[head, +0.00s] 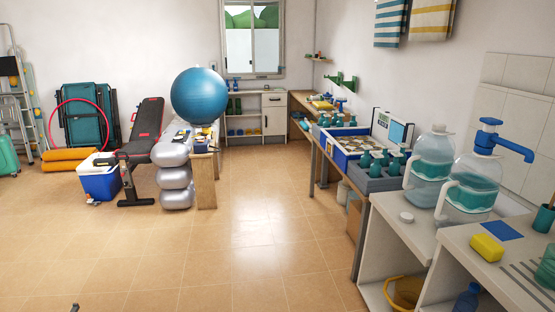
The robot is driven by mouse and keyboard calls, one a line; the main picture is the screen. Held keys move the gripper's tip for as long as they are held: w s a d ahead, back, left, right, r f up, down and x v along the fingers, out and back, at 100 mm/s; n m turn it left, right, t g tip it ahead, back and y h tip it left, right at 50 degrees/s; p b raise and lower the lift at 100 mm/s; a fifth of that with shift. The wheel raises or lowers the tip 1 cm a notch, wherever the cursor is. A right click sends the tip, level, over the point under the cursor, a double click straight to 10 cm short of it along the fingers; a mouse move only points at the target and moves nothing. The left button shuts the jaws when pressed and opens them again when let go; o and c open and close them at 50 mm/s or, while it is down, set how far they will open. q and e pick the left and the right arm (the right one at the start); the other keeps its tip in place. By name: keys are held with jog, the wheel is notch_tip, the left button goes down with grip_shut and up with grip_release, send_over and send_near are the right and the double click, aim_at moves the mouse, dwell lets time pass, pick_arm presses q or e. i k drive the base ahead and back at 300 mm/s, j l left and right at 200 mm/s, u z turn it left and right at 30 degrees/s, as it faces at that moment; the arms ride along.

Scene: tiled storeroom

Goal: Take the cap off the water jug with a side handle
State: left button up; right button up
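Two clear water jugs with teal bands stand upright on the white counters at the right in the head view. The rear jug (434,148) has a pale cap (439,128) on its top and a white side handle (408,171). The front jug (473,172) has a blue pump (489,136) on its top and also a pale side handle (443,202). Neither gripper can be made out; a tiny dark tip at the lower left edge is too small to identify.
A yellow sponge (487,247) and a blue square (497,230) lie on the front counter (455,240). A bench with a crate of green bottles (385,175) stands behind the jugs. A yellow basket (405,292) sits below. The tiled floor (230,265) in the middle is clear.

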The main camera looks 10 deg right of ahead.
aim_at(428, 169)
jog(key=i+z, duration=0.15)
jog(key=i, duration=0.35)
jog(key=i+z, duration=0.2)
jog(key=i, duration=0.25)
jog(key=i+j+z, duration=0.15)
jog(key=i, duration=0.35)
jog(key=i+j+z, duration=0.2)
jog(key=i, duration=0.25)
